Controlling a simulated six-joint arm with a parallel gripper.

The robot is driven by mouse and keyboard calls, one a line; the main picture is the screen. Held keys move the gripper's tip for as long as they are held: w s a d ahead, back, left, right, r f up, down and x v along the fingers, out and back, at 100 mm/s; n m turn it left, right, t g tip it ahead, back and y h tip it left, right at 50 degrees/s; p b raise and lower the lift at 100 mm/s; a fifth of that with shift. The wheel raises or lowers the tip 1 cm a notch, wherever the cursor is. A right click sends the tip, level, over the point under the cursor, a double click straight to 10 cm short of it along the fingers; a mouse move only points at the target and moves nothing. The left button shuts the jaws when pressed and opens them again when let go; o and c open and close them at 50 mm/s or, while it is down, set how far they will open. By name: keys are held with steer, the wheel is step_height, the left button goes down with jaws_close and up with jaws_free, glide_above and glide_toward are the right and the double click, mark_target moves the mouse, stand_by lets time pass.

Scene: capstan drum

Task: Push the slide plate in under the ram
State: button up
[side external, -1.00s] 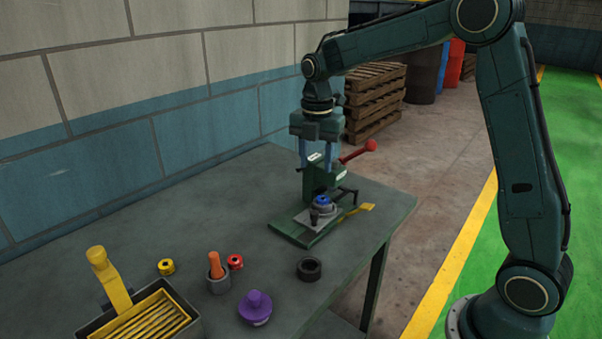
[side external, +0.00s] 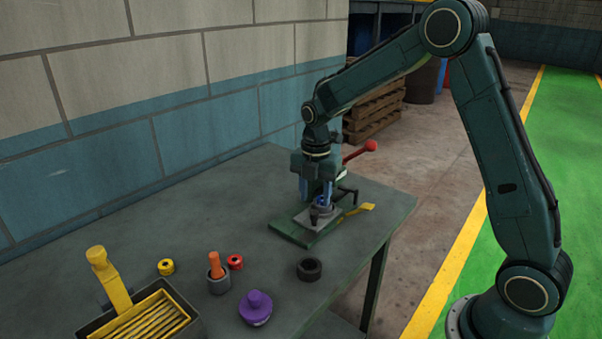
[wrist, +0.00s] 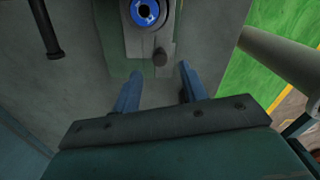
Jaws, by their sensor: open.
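The grey slide plate (side external: 302,219) lies on the green press base (side external: 290,232), with a blue ring piece (side external: 323,201) on it. A small black knob (side external: 313,217) stands at its near end. In the wrist view the plate (wrist: 148,43), the blue ring (wrist: 146,13) and the knob (wrist: 160,57) show just beyond my fingertips. My gripper (wrist: 160,72) is open and empty, pointing down close to the plate. The knob lies roughly in line with the gap between the fingers; I cannot tell whether they touch it. The ram is hidden behind my gripper in the side view.
The red-knobbed lever (side external: 369,146) sticks out behind the press. A yellow piece (side external: 358,209) lies to its right. A black ring (side external: 309,269), purple knob piece (side external: 255,307), orange peg in a grey cup (side external: 216,272) and yellow tray (side external: 150,318) stand nearer. The left back table is clear.

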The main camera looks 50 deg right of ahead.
mark_target(315, 212)
steer(key=shift+f, duration=2.25)
jaws_close()
